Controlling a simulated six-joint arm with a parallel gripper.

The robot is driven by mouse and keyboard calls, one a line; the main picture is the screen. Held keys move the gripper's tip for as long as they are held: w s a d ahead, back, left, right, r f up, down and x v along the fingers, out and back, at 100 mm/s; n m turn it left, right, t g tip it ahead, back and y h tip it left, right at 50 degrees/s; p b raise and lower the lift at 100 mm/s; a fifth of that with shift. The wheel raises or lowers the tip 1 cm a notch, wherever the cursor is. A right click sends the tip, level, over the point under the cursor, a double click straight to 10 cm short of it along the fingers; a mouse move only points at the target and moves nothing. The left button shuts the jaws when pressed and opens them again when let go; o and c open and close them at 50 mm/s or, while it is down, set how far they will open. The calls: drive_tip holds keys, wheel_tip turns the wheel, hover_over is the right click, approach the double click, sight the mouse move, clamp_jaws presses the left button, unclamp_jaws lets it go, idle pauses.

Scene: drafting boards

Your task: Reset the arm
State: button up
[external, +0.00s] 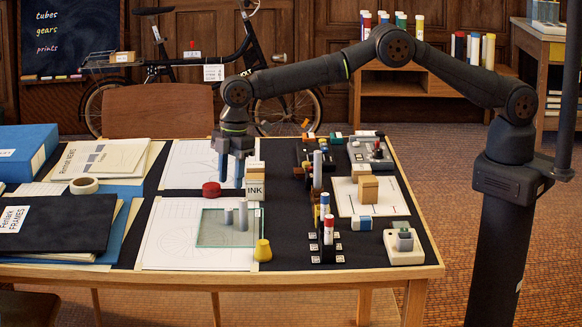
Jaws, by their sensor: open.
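My gripper (231,182) points down over the back part of the table, above the drawing sheets. Its two fingers are apart with nothing visible between them. The arm arches from its base at the right across the table. A red round piece (211,190) lies just left of and below the fingertips in the picture. A block marked INK (255,190) stands just right of the fingers. I cannot tell how high the fingertips are above the table or whether they touch anything.
A glass plate (215,228) with grey cylinders lies in front of the gripper. A yellow piece (263,251) is near the front edge. Holders with coloured tubes (328,232) stand centre right. Folders (60,225) and a tape roll (83,185) cover the left side.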

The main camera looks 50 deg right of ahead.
sight(228, 210)
drive_tip(key=f, duration=0.5)
drive_tip(key=a+f, duration=0.1)
drive_tip(key=f, duration=0.1)
drive_tip(key=shift+f, duration=0.15)
drive_tip(key=shift+r, duration=0.2)
wheel_tip(228, 210, up, 4)
drive_tip(key=shift+f, duration=0.2)
drive_tip(key=w+d+r, duration=0.5)
drive_tip(key=d+r, duration=0.6)
drive_tip(key=r, duration=0.1)
drive_tip(key=s+d, duration=0.6)
drive_tip(key=d, duration=0.4)
drive_tip(key=s+d, duration=0.7)
drive_tip(key=d, duration=0.3)
drive_tip(key=shift+o, duration=0.2)
drive_tip(key=shift+f, duration=0.1)
